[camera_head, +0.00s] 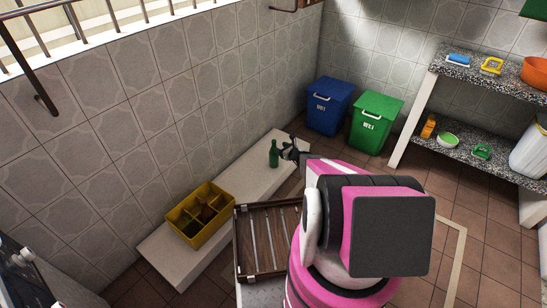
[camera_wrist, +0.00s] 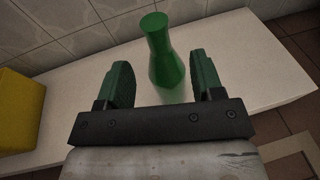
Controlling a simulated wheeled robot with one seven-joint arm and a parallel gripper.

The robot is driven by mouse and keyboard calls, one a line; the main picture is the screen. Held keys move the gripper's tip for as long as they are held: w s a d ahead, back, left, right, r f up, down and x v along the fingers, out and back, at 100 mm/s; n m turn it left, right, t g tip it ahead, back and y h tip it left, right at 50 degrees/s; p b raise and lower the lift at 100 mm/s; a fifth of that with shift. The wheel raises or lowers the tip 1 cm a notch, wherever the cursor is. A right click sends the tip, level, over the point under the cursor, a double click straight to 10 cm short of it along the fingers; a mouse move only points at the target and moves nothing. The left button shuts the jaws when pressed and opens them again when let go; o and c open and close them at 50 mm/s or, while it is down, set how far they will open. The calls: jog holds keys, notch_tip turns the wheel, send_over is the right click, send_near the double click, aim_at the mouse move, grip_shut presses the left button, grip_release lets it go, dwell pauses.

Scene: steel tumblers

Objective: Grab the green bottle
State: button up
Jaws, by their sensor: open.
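The green bottle (camera_head: 274,155) stands upright on a low pale bench (camera_head: 250,185) along the tiled wall. In the wrist view the bottle (camera_wrist: 164,58) rises just beyond and between my fingers. My gripper (camera_head: 290,150) is beside the bottle's right side in the head view. In the wrist view my gripper (camera_wrist: 164,85) is open, with one finger on each side of the bottle's line and no visible grip on it.
A yellow crate (camera_head: 224,232) with bottles inside sits on the bench's near end; it also shows at the wrist view's left edge (camera_wrist: 18,112). A brown slatted rack (camera_head: 242,250) is below my arm. Blue (camera_head: 328,105) and green bins (camera_head: 374,122) stand beyond the bench.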

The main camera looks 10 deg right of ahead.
jog(key=x, duration=0.8)
jog(key=shift+r, duration=0.15)
grip_shut()
